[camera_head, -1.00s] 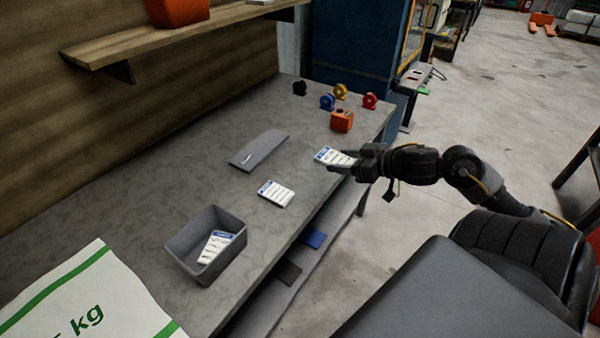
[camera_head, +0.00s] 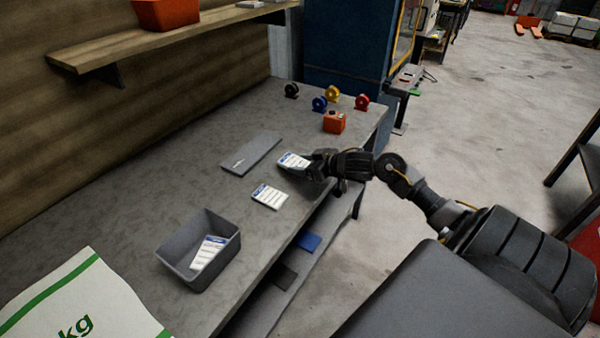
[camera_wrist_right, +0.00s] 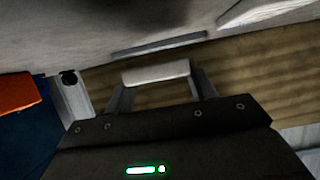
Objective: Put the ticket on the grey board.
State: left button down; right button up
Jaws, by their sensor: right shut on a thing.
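The ticket (camera_head: 292,161), a white card with a blue header, is held in my right gripper (camera_head: 308,166) above the table. In the right wrist view, the ticket (camera_wrist_right: 156,73) shows edge-on between the two fingers. The grey board (camera_head: 251,155) lies flat on the table, just left of the held ticket and apart from it. In the right wrist view, a thin grey slab that looks like the board (camera_wrist_right: 158,47) lies beyond the fingers. My left gripper is not in view.
Another ticket (camera_head: 269,196) lies on the table (camera_head: 180,178) below the board. A grey bin (camera_head: 183,263) holds more tickets. An orange box (camera_head: 334,122) and several coloured tape rolls (camera_head: 319,104) stand at the far end. A white sack (camera_head: 100,305) lies at the near left.

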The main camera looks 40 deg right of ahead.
aim_at(300, 178)
jog(key=f, duration=0.1)
jog(key=w+f+p, duration=0.1)
jog(key=f, duration=0.1)
jog(key=shift+w, duration=0.1)
jog(key=shift+f, duration=0.55)
jog(key=o, duration=1.1)
jog(key=shift+f, duration=0.15)
jog(key=b+v, duration=0.1)
jog(key=v, duration=0.2)
jog(key=shift+f, duration=0.1)
jog(key=v, duration=0.7)
jog(key=shift+a, duration=0.1)
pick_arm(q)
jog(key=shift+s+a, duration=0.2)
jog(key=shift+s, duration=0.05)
pick_arm(e)
jog(key=shift+s+r, duration=0.25)
jog(key=shift+s, duration=0.25)
